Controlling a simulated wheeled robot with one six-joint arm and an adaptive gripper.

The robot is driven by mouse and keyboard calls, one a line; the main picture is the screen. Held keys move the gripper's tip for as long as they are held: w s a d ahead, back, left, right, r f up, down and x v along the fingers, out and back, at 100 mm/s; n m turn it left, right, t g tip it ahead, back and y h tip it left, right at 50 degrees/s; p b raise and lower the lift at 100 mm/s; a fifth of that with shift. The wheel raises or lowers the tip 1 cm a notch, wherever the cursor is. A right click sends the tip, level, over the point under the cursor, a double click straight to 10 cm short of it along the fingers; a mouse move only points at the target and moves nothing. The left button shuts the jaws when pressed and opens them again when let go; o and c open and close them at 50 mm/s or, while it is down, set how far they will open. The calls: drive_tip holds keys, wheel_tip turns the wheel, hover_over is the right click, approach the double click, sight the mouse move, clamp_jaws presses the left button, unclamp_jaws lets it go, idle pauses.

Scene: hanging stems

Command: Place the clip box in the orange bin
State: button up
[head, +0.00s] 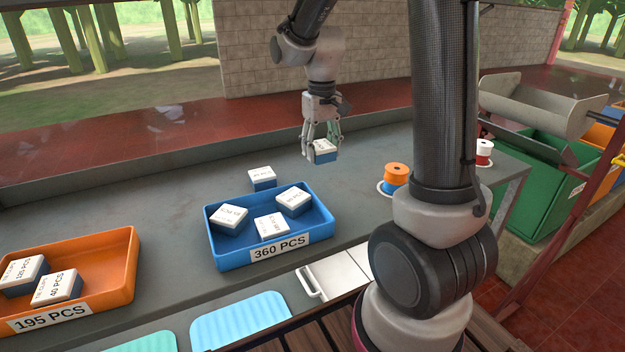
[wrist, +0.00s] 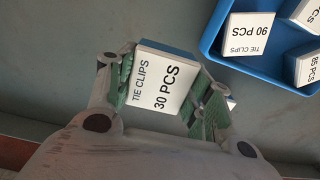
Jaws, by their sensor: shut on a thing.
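My gripper (head: 322,130) is shut on a white-topped blue clip box (head: 322,153) at the back of the table. In the wrist view the gripper (wrist: 165,92) has a green-padded finger on each side of the clip box (wrist: 157,78), whose top reads "TIE CLIPS 30 PCS". I cannot tell how high the box is above the table. The orange bin (head: 121,278), labelled "195 PCS", is at the far left of the head view, with two clip boxes (head: 56,287) inside, marked 120 and 40 PCS.
A blue bin (head: 228,262) labelled "360 PCS" holds several clip boxes and stands between my gripper and the orange bin. A loose clip box (head: 262,178) sits just behind it.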

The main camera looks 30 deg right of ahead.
sight(320, 185)
wheel_tip(320, 185, down, 8)
drive_tip(key=shift+f, duration=0.1)
drive_tip(key=shift+f, duration=0.1)
idle(0.3)
drive_tip(key=o, duration=0.7)
drive_tip(key=shift+a, duration=0.1)
drive_tip(key=shift+o, duration=0.2)
